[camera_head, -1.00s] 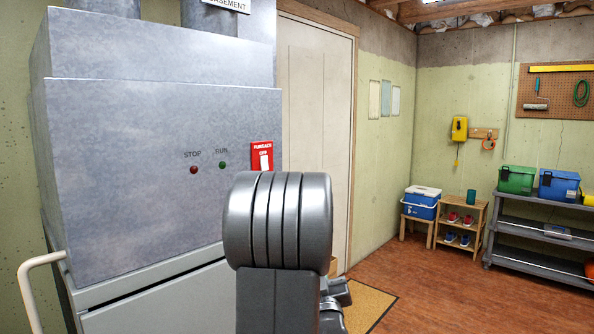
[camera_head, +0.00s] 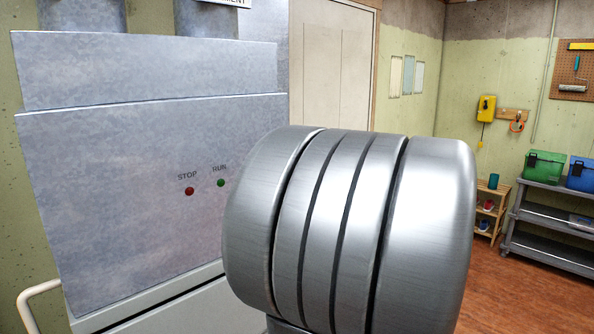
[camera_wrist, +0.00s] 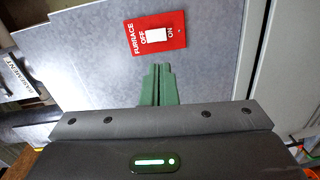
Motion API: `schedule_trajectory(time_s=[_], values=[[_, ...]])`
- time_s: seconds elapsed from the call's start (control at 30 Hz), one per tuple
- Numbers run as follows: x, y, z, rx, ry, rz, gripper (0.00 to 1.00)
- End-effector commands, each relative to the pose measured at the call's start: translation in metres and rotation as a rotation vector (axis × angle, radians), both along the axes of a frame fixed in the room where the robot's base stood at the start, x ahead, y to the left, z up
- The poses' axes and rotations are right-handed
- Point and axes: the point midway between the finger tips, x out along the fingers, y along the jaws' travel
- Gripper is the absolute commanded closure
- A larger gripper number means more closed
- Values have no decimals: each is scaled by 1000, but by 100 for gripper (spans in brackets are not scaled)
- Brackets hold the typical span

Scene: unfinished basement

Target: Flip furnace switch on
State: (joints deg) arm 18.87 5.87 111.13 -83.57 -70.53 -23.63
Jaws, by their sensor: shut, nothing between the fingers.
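The red furnace switch plate (camera_wrist: 178,40) shows in the wrist view on the grey metal furnace front. It carries the words FURNACE, OFF and ON. Its white toggle (camera_wrist: 155,35) sits between the OFF and ON words; I cannot tell which way it is tipped. My gripper (camera_wrist: 157,68) has its green fingers together with nothing between them. The fingertips show just below the plate in that picture, seemingly apart from it. In the head view my arm hides the switch and the gripper. The furnace (camera_head: 110,150) bears a red STOP light (camera_head: 189,191) and a green RUN light (camera_head: 221,182).
A white door (camera_head: 332,70) stands right of the furnace. A pale bent rail (camera_head: 38,292) is at the lower left. A grey shelf (camera_head: 556,235) with a green bin (camera_head: 543,167) and blue bin stands at the far right. Red-brown floor is clear before it.

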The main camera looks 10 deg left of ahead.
Motion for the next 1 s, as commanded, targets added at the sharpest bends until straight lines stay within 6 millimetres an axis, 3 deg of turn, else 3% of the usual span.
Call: schedule_trajectory(time_s=[0.2,0.67,1.0], values=[[-7,6,5,-91,-13,25,100],[-5,9,4,-94,-12,27,100],[20,42,0,-92,-11,31,100]])
